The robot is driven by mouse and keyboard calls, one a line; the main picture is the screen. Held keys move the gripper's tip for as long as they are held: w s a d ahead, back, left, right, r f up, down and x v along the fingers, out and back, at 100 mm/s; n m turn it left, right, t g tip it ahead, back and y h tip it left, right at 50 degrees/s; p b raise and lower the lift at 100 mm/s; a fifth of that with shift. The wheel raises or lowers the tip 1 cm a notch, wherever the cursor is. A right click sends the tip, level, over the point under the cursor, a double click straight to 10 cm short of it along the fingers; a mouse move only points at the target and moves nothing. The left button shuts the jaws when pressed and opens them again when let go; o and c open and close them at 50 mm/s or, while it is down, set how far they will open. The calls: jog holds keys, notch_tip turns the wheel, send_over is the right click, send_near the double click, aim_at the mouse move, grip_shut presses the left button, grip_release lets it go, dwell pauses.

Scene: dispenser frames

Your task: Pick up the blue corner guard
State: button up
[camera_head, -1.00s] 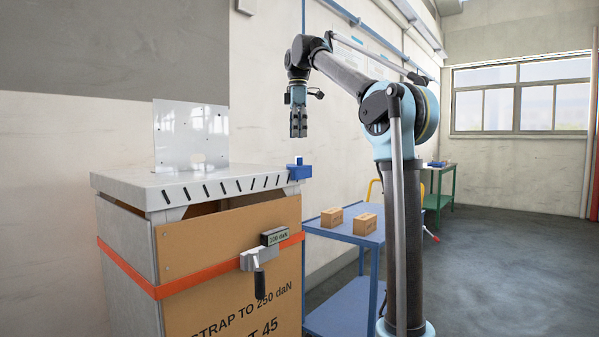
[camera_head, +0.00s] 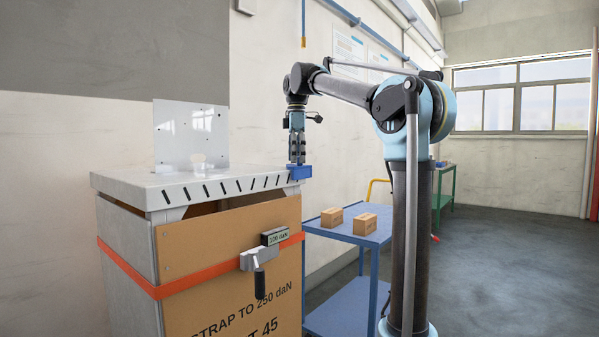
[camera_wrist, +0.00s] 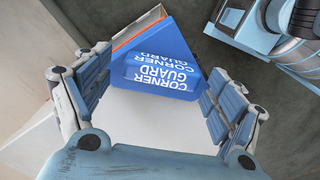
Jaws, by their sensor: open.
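The blue corner guard (camera_head: 301,172) sits on the right front corner of the grey metal top of the crate. In the wrist view the blue corner guard (camera_wrist: 155,66) shows white lettering reading "CORNER GUARD" and lies between the two fingers, toward their tips. My gripper (camera_head: 297,160) points straight down, right above the guard. In the wrist view my gripper (camera_wrist: 155,95) is open, with one finger on each side of the guard. I cannot tell whether either finger touches it.
The crate's grey top (camera_head: 190,183) carries an upright metal plate (camera_head: 190,135). An orange strap (camera_head: 175,287) with a tensioner (camera_head: 262,258) runs round the crate. A blue table (camera_head: 340,228) with two small cartons stands to the right.

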jog(key=shift+c, duration=0.6)
jog(key=c, duration=1)
